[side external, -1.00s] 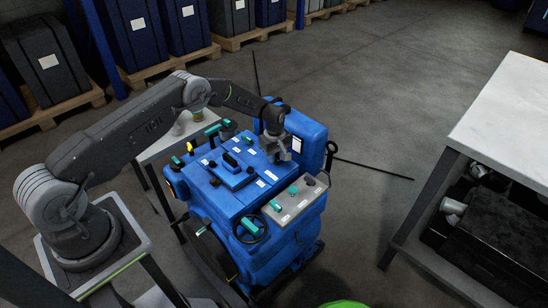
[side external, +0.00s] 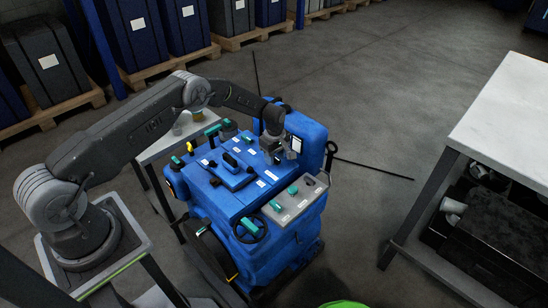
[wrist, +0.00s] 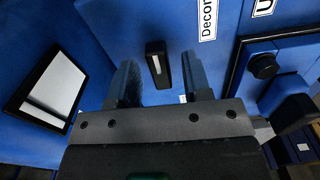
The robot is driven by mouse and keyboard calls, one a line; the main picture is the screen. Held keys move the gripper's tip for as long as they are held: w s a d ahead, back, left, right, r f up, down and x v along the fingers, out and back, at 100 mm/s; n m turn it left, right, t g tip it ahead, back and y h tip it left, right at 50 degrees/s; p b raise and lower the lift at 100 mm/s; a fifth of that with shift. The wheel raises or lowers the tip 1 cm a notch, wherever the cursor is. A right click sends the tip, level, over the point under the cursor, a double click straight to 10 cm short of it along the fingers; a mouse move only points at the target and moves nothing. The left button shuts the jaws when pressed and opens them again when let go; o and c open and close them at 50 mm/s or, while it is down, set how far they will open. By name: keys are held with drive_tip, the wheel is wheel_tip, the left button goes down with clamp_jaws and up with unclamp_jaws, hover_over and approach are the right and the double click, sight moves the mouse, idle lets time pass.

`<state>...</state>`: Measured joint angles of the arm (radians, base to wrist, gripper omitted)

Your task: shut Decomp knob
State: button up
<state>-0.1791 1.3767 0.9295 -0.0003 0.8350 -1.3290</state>
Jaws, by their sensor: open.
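The Decomp knob (wrist: 157,63) is a black bar with a white stripe, on the blue panel beside a partly cut-off label reading "Decon..." (wrist: 208,20). In the wrist view, my gripper (wrist: 159,72) is open, with one finger on each side of the knob. Whether the fingers touch the knob or stand apart in depth I cannot tell. In the side view, my gripper (side external: 273,156) points down at the far right part of the top of the blue engine (side external: 240,190). It hides the knob there.
A small screen (wrist: 48,88) stands left of the knob in the wrist view. A round black knob (wrist: 263,66) is at right. Teal handles (side external: 250,225) and a grey panel (side external: 297,203) are on the engine's near side. A workbench (side external: 505,110) stands at right.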

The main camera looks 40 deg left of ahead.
drive_tip(key=shift+r, duration=2.75)
drive_tip(key=shift+r, duration=2)
drive_tip(key=shift+r, duration=0.1)
